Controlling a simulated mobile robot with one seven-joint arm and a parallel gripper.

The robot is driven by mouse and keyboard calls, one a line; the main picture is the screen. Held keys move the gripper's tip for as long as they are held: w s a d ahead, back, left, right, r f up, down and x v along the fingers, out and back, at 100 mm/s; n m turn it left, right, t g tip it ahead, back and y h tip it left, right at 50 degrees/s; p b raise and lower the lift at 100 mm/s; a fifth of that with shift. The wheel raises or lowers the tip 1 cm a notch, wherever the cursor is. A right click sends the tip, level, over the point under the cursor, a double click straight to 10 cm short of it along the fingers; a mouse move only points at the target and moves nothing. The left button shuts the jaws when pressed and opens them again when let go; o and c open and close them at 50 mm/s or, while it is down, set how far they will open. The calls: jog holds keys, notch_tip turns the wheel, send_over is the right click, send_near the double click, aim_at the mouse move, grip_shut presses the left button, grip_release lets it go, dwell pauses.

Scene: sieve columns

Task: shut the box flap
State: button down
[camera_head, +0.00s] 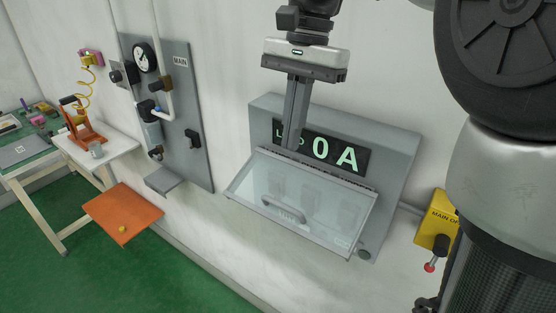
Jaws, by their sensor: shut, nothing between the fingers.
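A grey wall box (391,144) carries a dark display reading "0A", with some letters at its left partly covered by my gripper. Its clear flap (325,187) has a pale frame and a dark handle (283,209). The flap tilts out from the box, its upper edge near the display and its lower edge towards me. Dim shapes show through it. My gripper (291,147) points down with its fingers together and empty. The fingertips are in front of the display's left part, just above the flap's upper edge; I cannot tell whether they touch.
A yellow box (437,220) with a red-tipped lever is on the wall at right. A grey panel (188,113) with gauge and valves is at left. The wall below the flap is clear.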

send_over(283, 213)
jog(key=x, duration=0.3)
jog(key=w+d+x, duration=0.1)
jog(key=x, duration=0.6)
jog(key=shift+w+d+f+b, duration=0.2)
jog(key=shift+w+f+b, duration=0.1)
jog(key=shift+f, duration=0.25)
jog(key=shift+f, duration=0.1)
